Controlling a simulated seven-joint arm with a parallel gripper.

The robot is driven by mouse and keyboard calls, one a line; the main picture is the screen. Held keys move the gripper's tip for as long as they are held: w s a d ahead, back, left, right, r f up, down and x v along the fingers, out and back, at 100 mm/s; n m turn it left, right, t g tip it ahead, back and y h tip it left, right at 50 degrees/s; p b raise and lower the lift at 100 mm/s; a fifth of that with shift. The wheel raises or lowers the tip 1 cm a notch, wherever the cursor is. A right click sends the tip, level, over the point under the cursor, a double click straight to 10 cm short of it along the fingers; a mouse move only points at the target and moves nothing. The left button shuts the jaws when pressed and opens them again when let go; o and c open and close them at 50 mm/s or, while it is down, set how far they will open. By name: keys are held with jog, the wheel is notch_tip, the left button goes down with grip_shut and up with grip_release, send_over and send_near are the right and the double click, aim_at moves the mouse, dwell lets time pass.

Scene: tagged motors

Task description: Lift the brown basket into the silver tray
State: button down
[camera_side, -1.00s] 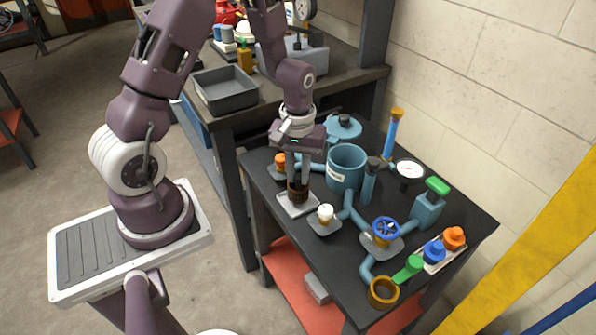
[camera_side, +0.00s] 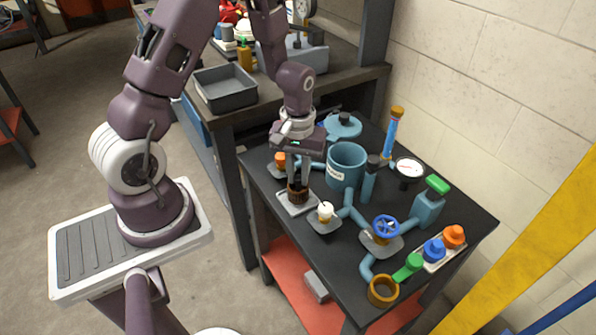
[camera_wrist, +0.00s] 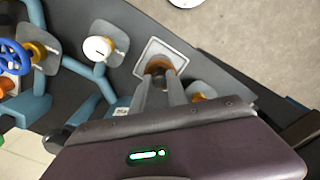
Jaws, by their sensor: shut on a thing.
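The brown basket (camera_side: 298,195) is a small dark brown cup. My gripper (camera_side: 298,185) is shut on it, with the fingers pointing down. The basket is over the silver tray (camera_side: 285,206), a small square pale plate near the left edge of the table; I cannot tell whether it touches the tray. In the wrist view the basket (camera_wrist: 161,63) shows between the fingertips of my gripper (camera_wrist: 160,82), partly hidden by them. The silver tray (camera_wrist: 150,45) lies around and behind it, its rim visible.
A white-topped fitting (camera_side: 325,213) stands just right of the tray, and an orange-capped one (camera_side: 280,160) behind it. A teal pot (camera_side: 345,168), pipes and a blue valve wheel (camera_side: 386,229) fill the middle. A tan ring (camera_side: 383,291) stands at the front corner.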

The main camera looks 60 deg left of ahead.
jog(key=shift+f, duration=0.25)
jog(key=shift+f, duration=0.35)
dwell(0.7)
jog(key=c, duration=1.2)
grip_release()
jog(key=shift+c, duration=0.2)
jog(key=shift+r, duration=3.6)
